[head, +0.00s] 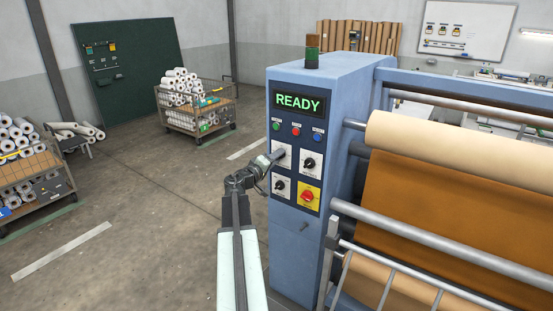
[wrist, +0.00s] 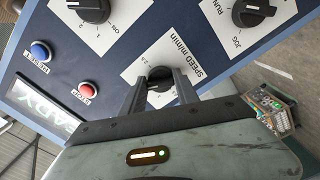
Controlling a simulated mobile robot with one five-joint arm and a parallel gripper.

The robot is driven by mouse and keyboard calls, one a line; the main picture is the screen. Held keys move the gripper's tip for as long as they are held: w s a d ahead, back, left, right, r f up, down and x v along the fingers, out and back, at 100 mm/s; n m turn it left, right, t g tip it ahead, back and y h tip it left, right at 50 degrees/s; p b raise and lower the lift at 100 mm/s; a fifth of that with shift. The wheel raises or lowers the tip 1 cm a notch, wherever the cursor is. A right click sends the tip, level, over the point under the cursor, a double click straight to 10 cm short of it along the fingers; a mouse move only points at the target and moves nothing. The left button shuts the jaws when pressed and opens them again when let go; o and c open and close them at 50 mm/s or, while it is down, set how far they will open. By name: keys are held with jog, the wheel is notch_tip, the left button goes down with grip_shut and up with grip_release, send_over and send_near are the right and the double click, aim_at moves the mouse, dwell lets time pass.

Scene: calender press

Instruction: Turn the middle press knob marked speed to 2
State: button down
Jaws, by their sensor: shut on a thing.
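The black speed knob (wrist: 159,73) sits on a white plate (wrist: 189,56) lettered SPEED m/min, in the middle of the wrist view. My gripper (wrist: 161,80) is shut on this knob, one finger on each side. In the head view my gripper (head: 275,158) reaches the upper left white plate (head: 284,150) on the blue press cabinet (head: 309,240) and covers the knob there. Small numbers surround the knob, partly hidden by the fingers. I cannot tell which number its pointer faces.
Nearby are another black knob (head: 309,163), a lower left knob (head: 280,185) and a red switch on yellow (head: 308,196). Buttons and a green READY display (head: 298,102) are above. Rollers with brown sheet (head: 450,190) stand at right. The floor (head: 130,210) at left is open.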

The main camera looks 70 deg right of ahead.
jog(key=shift+f+m, duration=0.1)
jog(key=shift+m, duration=1.5)
jog(key=c, duration=0.9)
grip_release()
jog(key=v, duration=0.7)
jog(key=shift+a, duration=0.4)
jog(key=shift+w, duration=0.1)
